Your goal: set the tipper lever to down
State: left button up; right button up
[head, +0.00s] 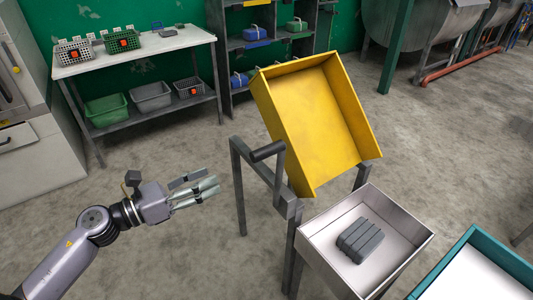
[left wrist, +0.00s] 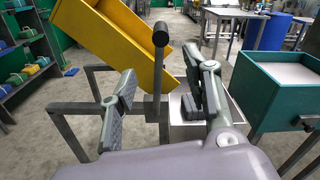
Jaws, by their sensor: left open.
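The tipper is a yellow open tray (head: 315,115) on a grey frame, tilted steeply; it also shows in the left wrist view (left wrist: 110,38). Its lever, a grey arm with a dark cylindrical grip (head: 267,151), stands upright at the frame's left side. In the left wrist view the lever (left wrist: 158,65) appears between my fingers, ahead of them. My left gripper (head: 212,186) is open and empty, left of the lever and apart from it in the head view. My right gripper is not in view.
A metal tray (head: 312,252) holding a grey ribbed block (head: 360,240) sits below the tipper's lower edge. A teal-rimmed table (head: 503,257) is at the lower right. A white bench (head: 135,50) with baskets and a shelf (head: 233,45) stand behind. Floor around my left gripper is clear.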

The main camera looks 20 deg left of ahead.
aim_at(266, 152)
pick_arm(q)
jog(key=p+x, duration=0.2)
jog(key=x, duration=0.3)
jog(key=p+x, duration=0.2)
jog(key=x, duration=0.3)
jog(key=p+x, duration=0.2)
jog(key=x, duration=0.4)
jog(key=shift+r, duration=0.3)
jog(key=shift+w+d+f+p, duration=0.15)
jog(key=shift+w+d+p, duration=0.25)
jog(key=shift+w+d, duration=0.1)
grip_shut()
